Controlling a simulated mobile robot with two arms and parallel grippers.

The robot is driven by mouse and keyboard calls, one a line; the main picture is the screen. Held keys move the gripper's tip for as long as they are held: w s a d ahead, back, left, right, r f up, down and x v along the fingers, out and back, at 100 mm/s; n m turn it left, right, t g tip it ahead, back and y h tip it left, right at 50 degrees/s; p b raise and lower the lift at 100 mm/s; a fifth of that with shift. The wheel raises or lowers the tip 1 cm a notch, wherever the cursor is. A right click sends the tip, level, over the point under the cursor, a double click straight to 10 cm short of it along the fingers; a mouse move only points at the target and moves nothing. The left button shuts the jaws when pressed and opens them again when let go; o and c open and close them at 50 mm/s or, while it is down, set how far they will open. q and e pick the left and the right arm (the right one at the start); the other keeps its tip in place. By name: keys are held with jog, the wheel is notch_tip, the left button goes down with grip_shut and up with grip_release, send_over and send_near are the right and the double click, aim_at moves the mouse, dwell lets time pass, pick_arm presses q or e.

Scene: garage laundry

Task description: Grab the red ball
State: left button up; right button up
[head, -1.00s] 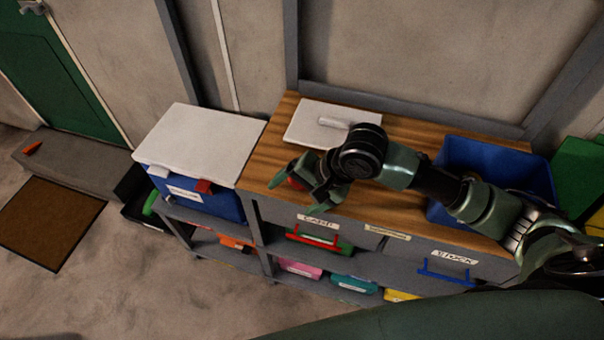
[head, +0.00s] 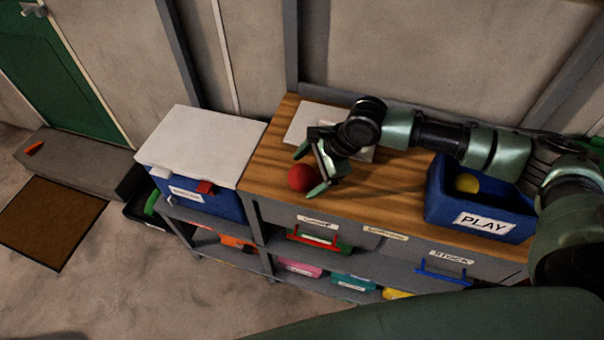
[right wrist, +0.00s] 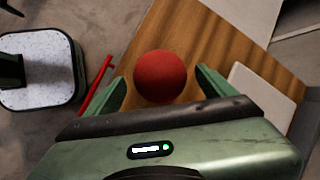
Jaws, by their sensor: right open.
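The red ball (head: 301,178) rests on the wooden bench top near its left front part. My right gripper (head: 308,172) is open beside the ball, with its fingers pointing toward it from the right. In the right wrist view the ball (right wrist: 160,76) lies ahead, between the two green fingertips (right wrist: 160,84), with a gap visible on each side.
A blue bin (head: 470,225) labelled PLAY stands on the bench at right, holding a yellow ball (head: 467,183). A white board (head: 300,122) lies behind my arm. A white-lidded blue box (head: 195,203) stands left of the bench. Drawers with handles (head: 445,274) are below.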

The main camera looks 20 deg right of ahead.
jog(key=shift+f, duration=0.3)
jog(key=c, duration=1.5)
jog(key=shift+a+r, duration=0.1)
jog(key=shift+r, duration=0.1)
